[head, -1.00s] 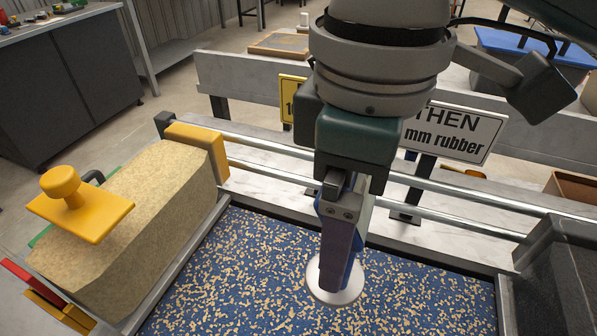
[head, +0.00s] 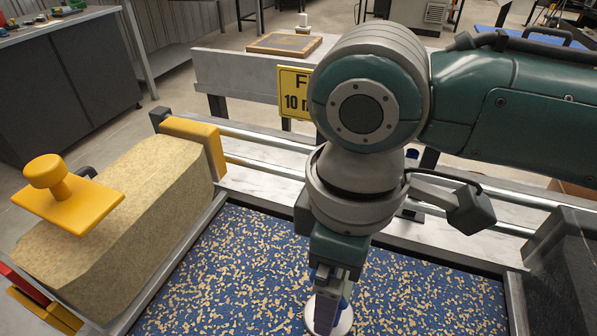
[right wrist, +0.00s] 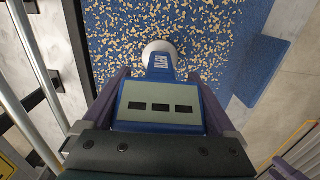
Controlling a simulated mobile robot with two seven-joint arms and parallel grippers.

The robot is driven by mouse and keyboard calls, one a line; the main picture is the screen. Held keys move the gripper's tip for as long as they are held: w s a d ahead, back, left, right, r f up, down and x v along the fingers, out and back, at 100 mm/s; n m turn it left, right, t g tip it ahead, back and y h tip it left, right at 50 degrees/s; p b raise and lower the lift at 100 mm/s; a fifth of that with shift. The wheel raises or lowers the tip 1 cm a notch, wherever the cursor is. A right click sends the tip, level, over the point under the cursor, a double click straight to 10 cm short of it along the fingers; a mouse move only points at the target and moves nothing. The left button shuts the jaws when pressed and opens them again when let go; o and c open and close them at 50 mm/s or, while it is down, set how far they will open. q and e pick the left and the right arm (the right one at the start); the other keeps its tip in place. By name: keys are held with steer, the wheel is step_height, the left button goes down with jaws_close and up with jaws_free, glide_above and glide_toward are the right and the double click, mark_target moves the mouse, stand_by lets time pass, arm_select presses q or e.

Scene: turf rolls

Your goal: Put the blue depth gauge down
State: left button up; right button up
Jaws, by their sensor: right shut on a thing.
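The blue depth gauge (right wrist: 160,110) is between the fingers of my right gripper (head: 328,308), which is shut on it. In the right wrist view its grey face with dark windows is towards the camera, and its pale round foot (right wrist: 158,50) is beyond. In the head view the foot (head: 343,320) is over the speckled blue and tan sheet (head: 250,270), near the bottom edge; whether it touches the sheet I cannot tell. The gripper hides much of the gauge there. My left gripper is not in view.
A tan block (head: 130,220) with a yellow knobbed plate (head: 68,200) stands left of the sheet. Metal rails (head: 265,167) run behind the sheet, with a yellow sign (head: 294,92) beyond. A dark block (head: 565,265) stands at the right. The sheet's left part is clear.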

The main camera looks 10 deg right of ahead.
steer(key=o, duration=1.4)
steer(key=shift+f, duration=0.1)
steer(key=shift+c, duration=0.2)
step_height(320, 180, up, 11)
steer(key=p, duration=0.2)
steer(key=shift+p, duration=0.4)
steer(key=shift+r, duration=0.7)
steer(key=shift+a, duration=0.1)
